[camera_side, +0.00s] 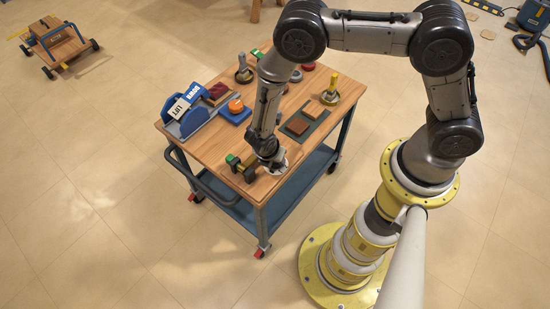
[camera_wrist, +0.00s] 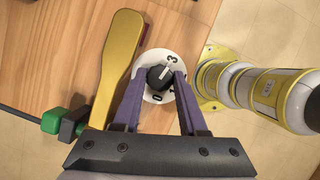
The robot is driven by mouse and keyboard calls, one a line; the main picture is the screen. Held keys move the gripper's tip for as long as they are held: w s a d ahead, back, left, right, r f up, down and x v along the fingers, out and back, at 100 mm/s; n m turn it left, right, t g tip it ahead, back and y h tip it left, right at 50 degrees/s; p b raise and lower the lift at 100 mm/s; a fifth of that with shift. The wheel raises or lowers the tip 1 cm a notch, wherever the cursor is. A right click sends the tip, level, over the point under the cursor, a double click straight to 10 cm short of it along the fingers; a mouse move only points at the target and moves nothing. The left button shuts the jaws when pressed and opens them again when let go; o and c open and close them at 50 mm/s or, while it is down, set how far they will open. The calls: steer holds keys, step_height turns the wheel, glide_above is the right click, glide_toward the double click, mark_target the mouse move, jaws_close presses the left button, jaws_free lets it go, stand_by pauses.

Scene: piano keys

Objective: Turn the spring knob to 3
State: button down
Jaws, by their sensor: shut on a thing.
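The spring knob (camera_wrist: 157,78) is black and round with a short white pointer line. It sits on a white dial plate (camera_wrist: 150,97) with dark numerals. The 3 is at the dial's upper right, and the pointer line points up and right, roughly at it. My gripper (camera_wrist: 159,79) has one finger on each side of the knob and is shut on it. The fingers cover part of the dial. In the side view my gripper (camera_side: 268,160) is down at the table's near corner, over the white dial (camera_side: 280,168); the knob itself is hidden there.

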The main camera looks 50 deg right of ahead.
steer(key=shift+w, duration=0.1)
steer(key=c, duration=0.7)
jaws_free()
steer(key=shift+c, duration=0.2)
steer(key=v, duration=1.4)
steer(key=shift+f, duration=0.1)
